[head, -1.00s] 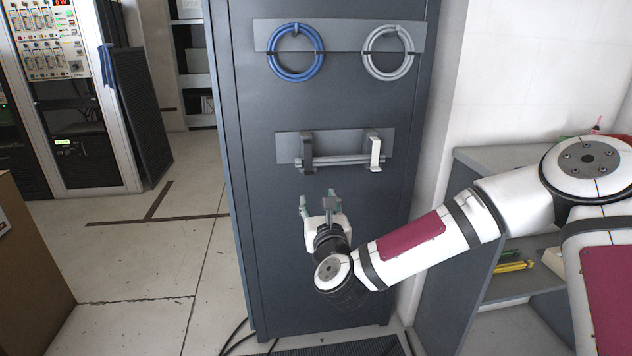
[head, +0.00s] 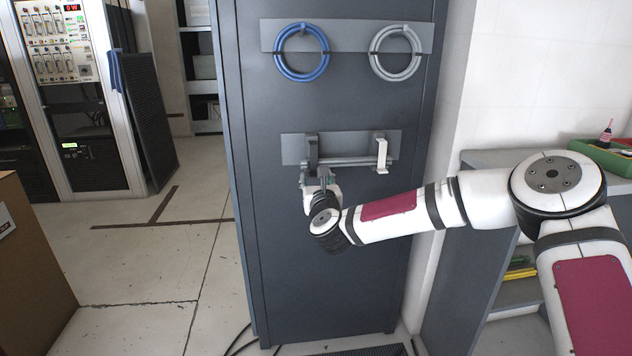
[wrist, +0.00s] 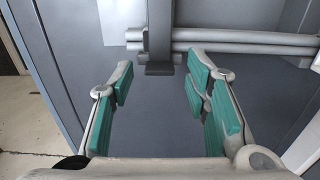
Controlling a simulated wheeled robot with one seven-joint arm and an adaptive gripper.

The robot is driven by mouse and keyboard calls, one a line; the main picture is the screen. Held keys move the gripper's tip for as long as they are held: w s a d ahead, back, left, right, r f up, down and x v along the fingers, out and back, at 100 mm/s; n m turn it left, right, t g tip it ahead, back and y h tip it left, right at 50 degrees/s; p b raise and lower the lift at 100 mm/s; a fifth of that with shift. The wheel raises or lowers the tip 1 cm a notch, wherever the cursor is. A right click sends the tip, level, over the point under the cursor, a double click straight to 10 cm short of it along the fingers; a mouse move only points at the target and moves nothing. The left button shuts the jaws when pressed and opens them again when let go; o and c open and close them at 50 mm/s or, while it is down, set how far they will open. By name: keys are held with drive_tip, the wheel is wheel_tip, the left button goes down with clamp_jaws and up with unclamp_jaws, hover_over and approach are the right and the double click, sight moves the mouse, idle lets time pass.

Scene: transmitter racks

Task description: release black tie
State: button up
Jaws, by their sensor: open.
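A dark upright tie (head: 312,151), which I take for the black tie, stands at the left end of a plate on the grey cabinet. A grey bar (head: 350,162) runs from it to a white tie (head: 382,153) at the right. My gripper (head: 318,180) is just below the dark tie. In the wrist view my gripper (wrist: 160,80) is open, with teal pads apart and nothing between them. The dark tie (wrist: 159,40) comes down between and just beyond the fingertips, its foot (wrist: 158,69) at their level. I cannot tell whether they touch.
A blue coil (head: 302,72) and a grey coil (head: 396,72) hang above on the cabinet (head: 290,250), each with small dark bands. A grey shelf (head: 490,160) stands at the right and a cardboard box (head: 35,270) at the left. Floor between box and cabinet is clear.

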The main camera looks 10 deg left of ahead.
clamp_jaws()
drive_tip(key=shift+s+r+p, duration=0.1)
drive_tip(key=shift+r+p, duration=0.05)
drive_tip(key=shift+p, duration=0.15)
